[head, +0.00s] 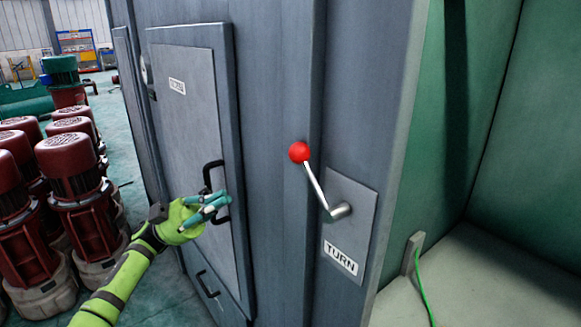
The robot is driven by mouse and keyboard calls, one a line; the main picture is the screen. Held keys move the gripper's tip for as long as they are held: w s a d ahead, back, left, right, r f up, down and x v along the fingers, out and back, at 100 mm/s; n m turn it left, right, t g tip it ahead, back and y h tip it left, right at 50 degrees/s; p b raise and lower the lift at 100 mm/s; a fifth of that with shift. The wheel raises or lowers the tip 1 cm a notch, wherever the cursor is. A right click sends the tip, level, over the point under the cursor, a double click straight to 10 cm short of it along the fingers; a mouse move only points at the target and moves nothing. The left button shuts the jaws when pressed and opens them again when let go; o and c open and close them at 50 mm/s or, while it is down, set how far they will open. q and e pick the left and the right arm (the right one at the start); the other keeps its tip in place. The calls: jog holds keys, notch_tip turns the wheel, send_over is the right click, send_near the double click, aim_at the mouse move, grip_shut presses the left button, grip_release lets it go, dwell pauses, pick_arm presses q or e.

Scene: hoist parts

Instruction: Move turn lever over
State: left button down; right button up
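The turn lever (316,186) is a metal rod with a red ball (299,152) at its end. It points up and to the left from a pivot (340,210) on a grey plate marked TURN (340,257). My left gripper (222,202), green with teal fingers, is left of the lever and apart from it. Its fingers overlap the black handle (208,177) of a grey door in the picture; I cannot tell whether they touch it or how far they are open. My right gripper is not in view.
The grey cabinet door (195,120) fills the middle left, with a second black handle (207,284) lower down. Several red motors (85,200) stand on the floor at the left. A green-walled recess (530,130) with a pale ledge and a green cable (424,290) is at the right.

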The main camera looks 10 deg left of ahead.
pick_arm(q)
jog(key=shift+s+d+r+m+g, duration=0.1)
jog(key=shift+s+r+m+g, duration=0.25)
jog(key=shift+g, duration=0.2)
jog(key=shift+s+d+r+m+g, duration=0.1)
jog(key=shift+s+r+m+g, duration=0.15)
jog(key=shift+m+g, duration=0.25)
jog(key=w+p+x, duration=0.1)
jog(key=p+x, duration=0.8)
jog(key=x, duration=0.4)
jog(key=shift+s+d, duration=0.45)
jog(key=shift+d, duration=0.05)
jog(key=shift+s+r+m+g+y, duration=0.1)
jog(key=shift+r+m+g+y, duration=0.15)
jog(key=shift+y, duration=0.35)
